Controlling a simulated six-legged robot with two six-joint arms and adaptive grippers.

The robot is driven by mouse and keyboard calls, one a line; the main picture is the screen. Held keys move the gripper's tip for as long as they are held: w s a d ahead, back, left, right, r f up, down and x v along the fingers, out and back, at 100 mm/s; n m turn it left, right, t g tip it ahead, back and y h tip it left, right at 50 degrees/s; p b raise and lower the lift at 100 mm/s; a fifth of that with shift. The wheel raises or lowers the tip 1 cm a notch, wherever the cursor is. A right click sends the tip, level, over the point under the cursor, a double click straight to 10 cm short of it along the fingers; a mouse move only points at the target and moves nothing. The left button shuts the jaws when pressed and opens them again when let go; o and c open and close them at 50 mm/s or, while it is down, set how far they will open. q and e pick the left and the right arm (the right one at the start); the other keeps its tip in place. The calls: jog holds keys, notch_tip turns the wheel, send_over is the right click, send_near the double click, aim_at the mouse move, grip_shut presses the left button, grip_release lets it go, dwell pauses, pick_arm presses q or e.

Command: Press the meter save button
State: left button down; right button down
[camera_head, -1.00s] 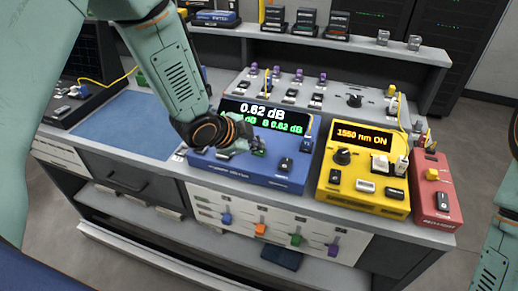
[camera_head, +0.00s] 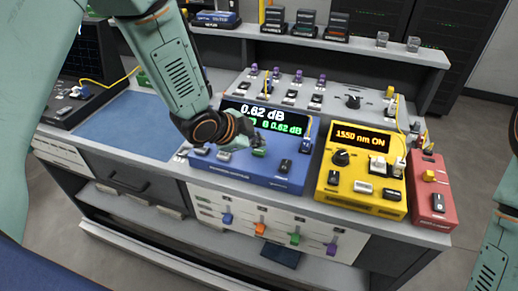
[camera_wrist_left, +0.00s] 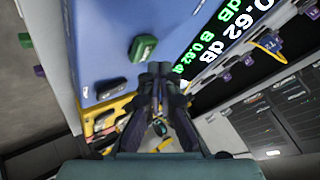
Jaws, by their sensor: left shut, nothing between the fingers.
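The blue meter (camera_head: 268,175) stands on the bench with a lit display (camera_head: 268,117) reading 0.62 dB. On its front face a green button (camera_head: 259,151) sits just right of my left gripper's tip, and a black button (camera_head: 285,166) sits farther right. I cannot read which button is save. My left gripper (camera_head: 246,142) is shut and empty, over the meter's front and hiding part of the display's lower line. In the left wrist view its closed fingertips (camera_wrist_left: 160,70) are beside the green button (camera_wrist_left: 143,47), apart from it in the picture; a black button (camera_wrist_left: 111,88) lies to the left.
The yellow light source (camera_head: 362,180) reading 1550 nm ON and a red box (camera_head: 430,195) stand right of the meter. A blue mat (camera_head: 130,124) lies left. A raised panel with knobs (camera_head: 300,85) is behind. Drawers and colored sliders are in the bench front.

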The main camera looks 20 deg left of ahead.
aim_at(245, 168)
pick_arm(q)
jog(key=shift+r, duration=0.15)
notch_tip(245, 168, up, 5)
jog(key=p, duration=0.4)
jog(key=shift+p, duration=0.4)
jog(key=shift+n, duration=0.4)
jog(key=s+f+n, duration=0.1)
jog(key=n, duration=0.1)
jog(key=s+a+f+n, duration=0.1)
jog(key=s+f, duration=0.1)
jog(key=s+f+n+y+b, duration=0.1)
jog(key=n, duration=0.1)
jog(key=shift+s+a+f+n, duration=0.25)
jog(key=shift+s+f+n, duration=0.05)
jog(key=shift+s+f, duration=0.1)
jog(key=s+a+f+n+g+y+b, duration=0.1)
jog(key=s+f+n+g+b, duration=0.1)
jog(key=s+f, duration=0.5)
jog(key=s+a+f+n+g+y+b, duration=0.1)
jog(key=s+f, duration=0.6)
jog(key=s, duration=0.7)
jog(key=s+a+f+n+g+y+b, duration=0.1)
jog(key=s+f+n+g, duration=0.4)
jog(key=s, duration=0.6)
notch_tip(245, 168, down, 2)
jog(key=shift+s+a+f+b, duration=0.15)
jog(key=shift+s+a+b, duration=0.15)
jog(key=shift+a+b, duration=0.55)
